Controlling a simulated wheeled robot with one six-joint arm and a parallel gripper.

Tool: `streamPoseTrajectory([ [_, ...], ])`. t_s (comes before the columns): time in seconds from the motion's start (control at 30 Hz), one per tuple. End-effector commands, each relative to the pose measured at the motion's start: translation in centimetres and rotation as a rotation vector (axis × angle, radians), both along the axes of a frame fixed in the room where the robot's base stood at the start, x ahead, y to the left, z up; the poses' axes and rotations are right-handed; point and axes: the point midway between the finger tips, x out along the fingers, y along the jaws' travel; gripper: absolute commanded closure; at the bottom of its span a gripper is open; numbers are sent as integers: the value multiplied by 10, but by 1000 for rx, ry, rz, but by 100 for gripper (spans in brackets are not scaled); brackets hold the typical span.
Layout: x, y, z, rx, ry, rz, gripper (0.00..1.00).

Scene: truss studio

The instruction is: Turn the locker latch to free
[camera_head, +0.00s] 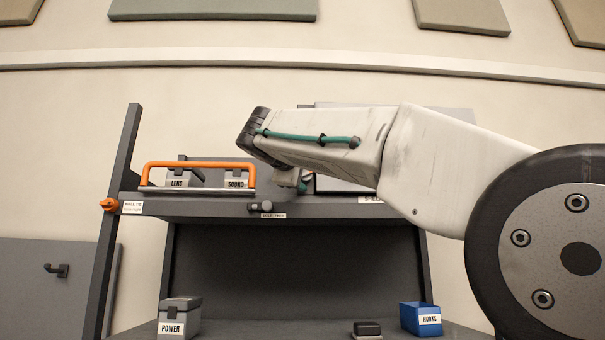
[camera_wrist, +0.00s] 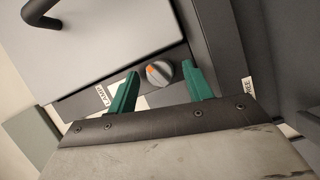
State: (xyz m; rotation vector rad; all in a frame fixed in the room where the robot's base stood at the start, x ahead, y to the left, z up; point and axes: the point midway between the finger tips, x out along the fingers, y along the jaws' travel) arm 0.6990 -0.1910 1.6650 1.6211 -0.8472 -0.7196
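The latch (camera_wrist: 160,72) is a round grey knob with an orange mark, on a dark strip below a grey locker door (camera_wrist: 110,45) in the wrist view. A black handle (camera_wrist: 40,15) stands on that door. My gripper (camera_wrist: 160,70) is open, with one green finger on each side of the knob. The fingertips reach about level with it; I cannot tell whether either touches it. In the head view my arm hides the latch and most of the locker (camera_head: 345,185). Only a small green part of my gripper (camera_head: 303,186) shows below the arm.
An orange knob (camera_head: 108,204) is on the left post and a grey knob (camera_head: 266,206) on the shelf front. Below stand a POWER box (camera_head: 180,312) and a blue HOOKS bin (camera_head: 420,316).

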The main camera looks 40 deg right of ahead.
Motion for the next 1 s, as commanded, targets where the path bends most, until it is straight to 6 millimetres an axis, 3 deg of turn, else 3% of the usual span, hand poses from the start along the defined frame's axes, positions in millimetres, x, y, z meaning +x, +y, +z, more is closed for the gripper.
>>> streamPoseTrajectory([
  [0.03, 0, 0, 0, 0, 0, 0, 63],
  [0.13, 0, 0, 0, 0, 0, 0, 90],
  [0.17, 0, 0, 0, 0, 0, 0, 93],
  [0.57, 0, 1, -1, -59, 41, 1, 93],
  [1.0, 0, 0, -4, -301, 205, 1, 93],
])
